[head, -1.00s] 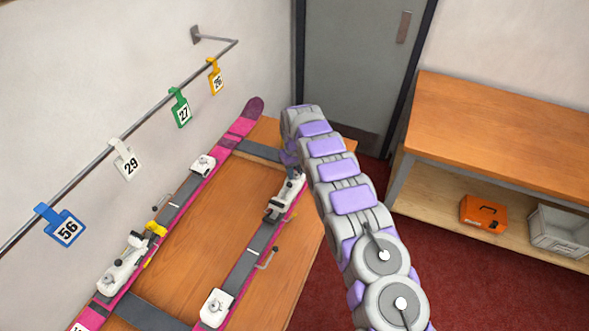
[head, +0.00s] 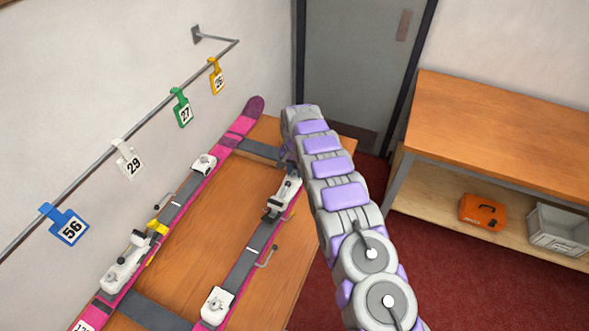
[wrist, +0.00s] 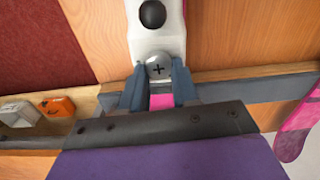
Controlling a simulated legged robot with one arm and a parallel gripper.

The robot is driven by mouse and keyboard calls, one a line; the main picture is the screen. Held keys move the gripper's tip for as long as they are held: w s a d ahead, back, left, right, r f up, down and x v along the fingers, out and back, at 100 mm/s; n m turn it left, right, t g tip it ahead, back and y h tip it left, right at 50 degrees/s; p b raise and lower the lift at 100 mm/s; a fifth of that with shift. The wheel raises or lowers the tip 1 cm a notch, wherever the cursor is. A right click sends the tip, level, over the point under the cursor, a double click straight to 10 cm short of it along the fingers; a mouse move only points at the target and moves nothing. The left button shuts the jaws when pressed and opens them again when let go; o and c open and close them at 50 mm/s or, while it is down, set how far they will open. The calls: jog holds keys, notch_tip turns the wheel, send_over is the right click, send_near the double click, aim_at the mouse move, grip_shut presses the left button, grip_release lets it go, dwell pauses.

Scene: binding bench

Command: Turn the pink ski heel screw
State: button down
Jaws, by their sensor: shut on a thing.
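Two pink skis lie on the wooden bench; the right ski (head: 211,325) and the left ski (head: 237,131) both carry white bindings. The right ski's far binding piece, the heel piece (head: 285,193), is partly behind my arm in the head view. In the wrist view the white heel piece (wrist: 157,36) has a round grey screw (wrist: 158,67) with a cross slot at its end. My gripper (wrist: 159,72) is shut on this screw, one blue-grey finger on each side. In the head view the fingers and the screw are hidden by my arm.
A wall rail holds number tags, including a blue tag (head: 70,228), left of the skis. A yellow clamp (head: 154,230) sits at the left ski. A wooden shelf unit (head: 500,120) at right holds an orange case (head: 483,212) and a grey crate (head: 560,230). Red floor lies between.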

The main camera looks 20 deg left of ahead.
aim_at(295, 172)
jog(key=shift+m, duration=0.6)
jog(key=c, duration=0.8)
grip_release()
jog(key=shift+r, duration=0.1)
jog(key=shift+r+p, duration=0.6)
jog(key=shift+r, duration=7.95)
